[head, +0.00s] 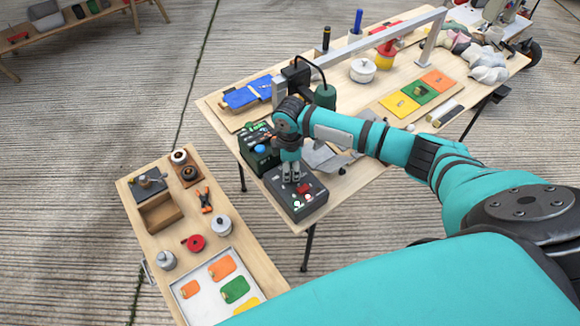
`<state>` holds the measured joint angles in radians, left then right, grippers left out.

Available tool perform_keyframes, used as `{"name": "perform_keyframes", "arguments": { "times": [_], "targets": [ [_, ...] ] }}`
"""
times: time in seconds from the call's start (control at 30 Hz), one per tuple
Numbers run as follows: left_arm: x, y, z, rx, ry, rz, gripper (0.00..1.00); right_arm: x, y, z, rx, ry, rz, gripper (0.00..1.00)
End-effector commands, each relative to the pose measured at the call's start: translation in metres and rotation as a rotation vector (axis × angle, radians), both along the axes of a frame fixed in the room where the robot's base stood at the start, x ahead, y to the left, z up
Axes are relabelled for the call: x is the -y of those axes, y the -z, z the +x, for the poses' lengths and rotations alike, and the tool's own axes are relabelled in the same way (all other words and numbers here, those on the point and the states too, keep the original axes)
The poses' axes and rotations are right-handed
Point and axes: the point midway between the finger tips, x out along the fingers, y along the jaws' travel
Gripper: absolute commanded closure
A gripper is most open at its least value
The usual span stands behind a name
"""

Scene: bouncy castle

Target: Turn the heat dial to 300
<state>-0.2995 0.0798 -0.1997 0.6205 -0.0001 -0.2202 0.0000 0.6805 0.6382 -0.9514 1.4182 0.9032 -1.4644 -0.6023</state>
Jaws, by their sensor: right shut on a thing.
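A dark control box (316,190) sits at the near left corner of the large table. It has a red part and small lit green and white spots on its top. My right gripper (291,178) points down onto the box's top, with its fingers shut on what seems to be the heat dial. The fingers hide the dial, so its setting cannot be read. A second dark green box (262,162) with a blue knob (260,149) and a lit green display stands just behind, to the left. My left gripper is not in view.
Behind the gripper are a green cylinder (325,96) and a blue cloth-like piece (246,94) on a board. A low wooden bench (219,231) with pots, orange-handled pliers and a tray (190,311) of coloured patches stands at left.

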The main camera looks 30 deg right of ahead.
Motion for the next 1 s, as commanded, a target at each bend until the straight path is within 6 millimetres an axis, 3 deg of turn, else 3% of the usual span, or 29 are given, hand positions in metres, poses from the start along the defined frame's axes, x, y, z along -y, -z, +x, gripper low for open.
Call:
{"name": "perform_keyframes", "arguments": {
  "times": [0.4,1.0],
  "targets": [
    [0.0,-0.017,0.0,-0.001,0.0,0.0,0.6,-0.001,-0.002,0.0,-0.001,-0.376,0.001,1.0],
    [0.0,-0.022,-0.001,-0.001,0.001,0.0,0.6,0.0,-0.001,0.0,0.0,-0.946,0.001,1.0]
  ]
}}
